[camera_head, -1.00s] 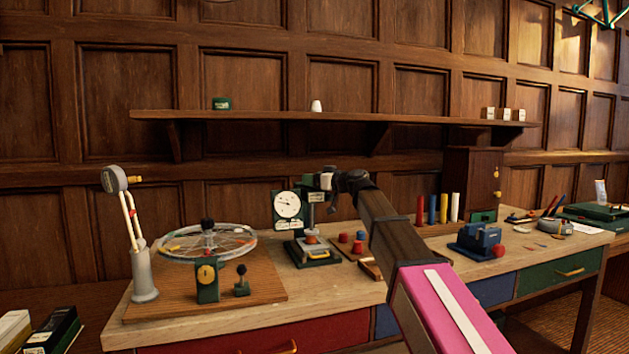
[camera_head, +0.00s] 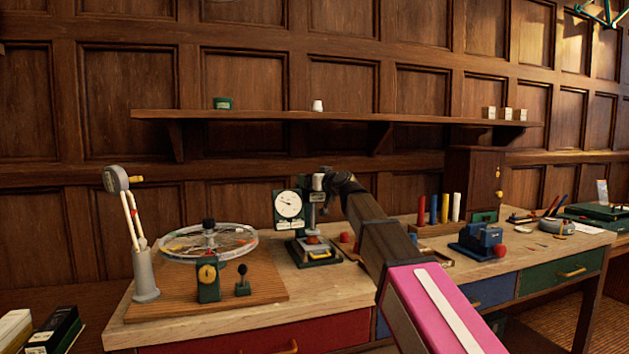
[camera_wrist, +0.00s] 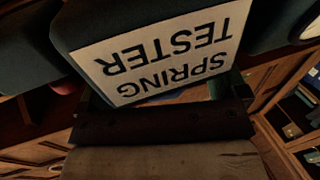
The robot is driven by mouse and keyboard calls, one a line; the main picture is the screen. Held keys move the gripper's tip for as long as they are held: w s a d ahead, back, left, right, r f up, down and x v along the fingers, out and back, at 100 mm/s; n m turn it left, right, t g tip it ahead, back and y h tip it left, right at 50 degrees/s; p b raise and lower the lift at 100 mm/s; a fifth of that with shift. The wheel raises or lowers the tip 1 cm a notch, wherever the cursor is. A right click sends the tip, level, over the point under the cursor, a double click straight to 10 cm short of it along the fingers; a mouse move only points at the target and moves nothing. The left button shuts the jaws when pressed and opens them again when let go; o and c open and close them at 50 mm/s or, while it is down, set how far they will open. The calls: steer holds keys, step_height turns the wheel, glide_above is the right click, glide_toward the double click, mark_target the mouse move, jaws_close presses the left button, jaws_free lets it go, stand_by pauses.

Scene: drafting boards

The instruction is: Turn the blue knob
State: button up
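The spring tester (camera_head: 289,205) is a dark green stand with a white dial, left of centre on the bench in the head view. In the wrist view its white SPRING TESTER label (camera_wrist: 165,48) is upside down and very close. My gripper (camera_head: 329,180) is at the tester's upper right side, beside a pale cylinder (camera_head: 318,183); I cannot tell whether they touch. In the wrist view a dark bar of my gripper crosses below the label. Its fingertips are unclear. I cannot make out a blue knob now; a thin bluish strip (camera_wrist: 190,95) shows below the label.
A red piece (camera_head: 345,238) shows beside my arm, which hides the bench behind it. A spoked wheel (camera_head: 208,243) stands on a wooden board at left. A blue device (camera_head: 478,240) and coloured cylinders (camera_head: 444,208) are at right. A wall shelf (camera_head: 300,115) runs above.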

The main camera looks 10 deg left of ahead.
steer(key=shift+s, duration=0.1)
steer(key=v, duration=1)
steer(key=shift+s+d, duration=0.25)
